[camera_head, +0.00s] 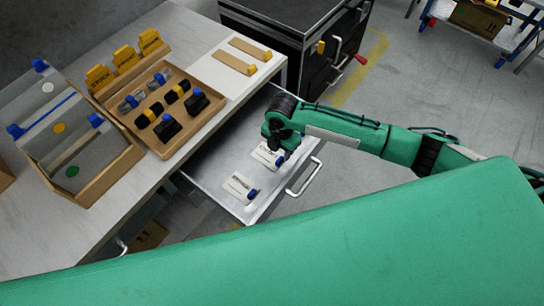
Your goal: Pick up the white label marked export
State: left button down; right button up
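Two white labels lie in the open metal drawer (218,166), each with a blue piece at its right end. The nearer label (238,186) is fully clear of my arm. The farther label (266,155) lies just below my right gripper and is partly covered by it. The print on both is too small to read, so I cannot tell which is marked export. My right gripper (283,137) is dark and points down over the far part of the drawer. Its fingertips are not clear, and I cannot tell whether it touches the label. My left gripper is not in view.
A wooden tray (150,141) of black and grey clips with yellow cards stands on the white table (110,210). A box of grey sheets (62,128) is to its left. Two tan labels (234,62) lie at the back. A black cabinet (265,20) stands behind.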

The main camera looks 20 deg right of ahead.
aim_at(280, 159)
notch_tip(280, 159, down, 5)
jog(key=shift+s+f+p, duration=0.1)
jog(key=shift+p, duration=0.4)
jog(key=shift+c, duration=0.2)
grip_shut()
